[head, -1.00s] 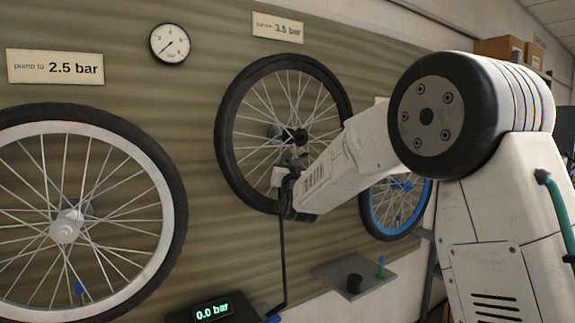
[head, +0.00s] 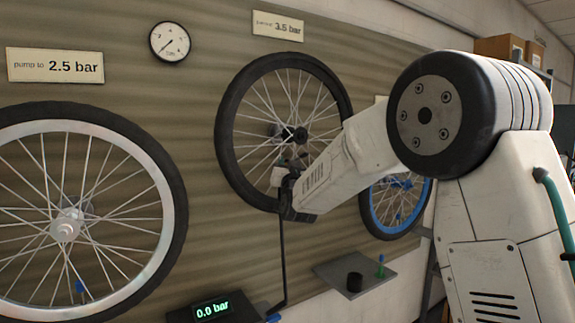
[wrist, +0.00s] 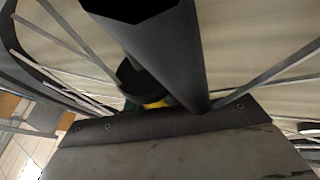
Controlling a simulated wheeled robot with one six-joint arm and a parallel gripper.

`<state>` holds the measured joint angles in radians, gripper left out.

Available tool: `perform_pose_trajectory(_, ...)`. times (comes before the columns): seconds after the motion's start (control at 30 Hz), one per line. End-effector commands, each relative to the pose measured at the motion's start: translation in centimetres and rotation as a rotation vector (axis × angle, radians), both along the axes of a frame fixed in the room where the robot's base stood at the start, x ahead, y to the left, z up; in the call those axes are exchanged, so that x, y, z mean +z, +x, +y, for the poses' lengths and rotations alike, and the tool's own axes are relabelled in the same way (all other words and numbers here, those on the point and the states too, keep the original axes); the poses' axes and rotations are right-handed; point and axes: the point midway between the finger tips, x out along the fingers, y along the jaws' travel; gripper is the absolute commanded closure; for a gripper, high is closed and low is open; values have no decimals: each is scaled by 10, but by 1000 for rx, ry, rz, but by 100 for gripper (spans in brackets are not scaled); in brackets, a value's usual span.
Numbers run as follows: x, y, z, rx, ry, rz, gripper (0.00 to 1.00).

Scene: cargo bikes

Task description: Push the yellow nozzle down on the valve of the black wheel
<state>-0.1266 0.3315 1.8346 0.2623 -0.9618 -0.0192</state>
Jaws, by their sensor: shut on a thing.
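The black wheel (head: 221,130) hangs on the wall board in the middle of the head view, with a dark rim and thin spokes. My gripper (head: 283,178) is in front of its lower part, inside the rim and below the hub. It is shut on the yellow nozzle, of which only a small yellow patch (wrist: 155,104) shows in the wrist view, beside dark parts. A dark hose (head: 282,255) hangs from the gripper. The valve cannot be made out, and I cannot tell whether the nozzle touches it.
A pump display (head: 212,308) reads 0.0 bar at the bottom. A silver-rimmed wheel (head: 170,190) is at left and a blue-rimmed wheel (head: 375,218) at right, partly behind my arm. A small grey shelf (head: 335,272) holds a black cup and a green piece. A gauge (head: 170,42) is above.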

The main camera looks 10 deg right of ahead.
Motion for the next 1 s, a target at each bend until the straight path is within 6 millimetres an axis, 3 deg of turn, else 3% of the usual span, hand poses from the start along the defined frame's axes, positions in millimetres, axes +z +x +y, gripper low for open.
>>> perform_pose_trajectory(1.0,-8,0,2,0,0,-1,95)
